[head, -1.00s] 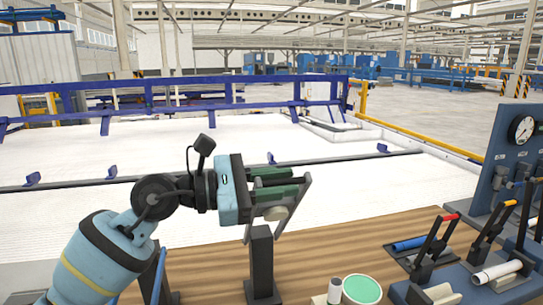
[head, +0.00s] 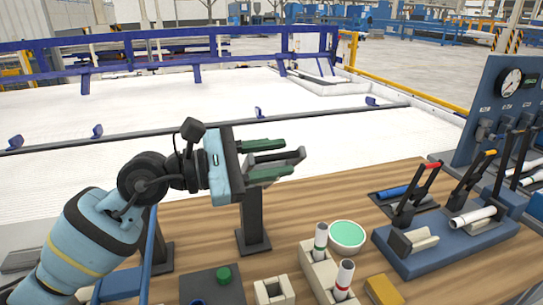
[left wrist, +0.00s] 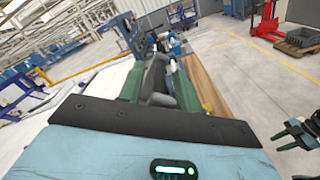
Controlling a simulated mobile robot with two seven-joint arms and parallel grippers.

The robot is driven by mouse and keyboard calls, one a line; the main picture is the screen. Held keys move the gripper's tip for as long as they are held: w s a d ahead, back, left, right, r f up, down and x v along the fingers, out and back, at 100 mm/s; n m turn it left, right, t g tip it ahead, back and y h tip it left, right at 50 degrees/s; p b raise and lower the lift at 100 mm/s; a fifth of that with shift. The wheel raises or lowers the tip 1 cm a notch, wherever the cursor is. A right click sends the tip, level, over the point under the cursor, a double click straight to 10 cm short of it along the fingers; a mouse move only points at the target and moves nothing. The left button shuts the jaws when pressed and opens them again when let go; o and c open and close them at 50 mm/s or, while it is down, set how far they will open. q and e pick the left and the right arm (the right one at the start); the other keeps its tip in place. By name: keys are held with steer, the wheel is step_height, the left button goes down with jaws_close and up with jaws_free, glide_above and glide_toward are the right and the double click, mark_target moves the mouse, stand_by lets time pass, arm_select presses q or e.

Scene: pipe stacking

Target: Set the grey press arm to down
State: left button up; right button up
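My left gripper (head: 285,157) is in the middle of the head view, above the wooden table. Its two green fingers are spread, one above and one below a grey bar that looks like the grey press arm (head: 297,155). The bar runs about level, near the top of a dark post (head: 252,215). Gaps seem to show between bar and fingers; contact is hard to tell. In the left wrist view, the grey part (left wrist: 158,80) also lies between the green fingers. My right gripper (left wrist: 292,136) shows at the right edge of that view, its fingers apart and apparently empty.
A green-topped round dish (head: 347,234), a cream block (head: 316,270) with capped tubes and a yellow block (head: 383,291) stand at the front. A blue lever fixture (head: 440,248) and gauge panel (head: 485,110) stand at the right. Bare table (head: 325,195) lies right of the post.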

mark_target(247, 164)
arm_select(q)
steer(key=shift+a, duration=0.1)
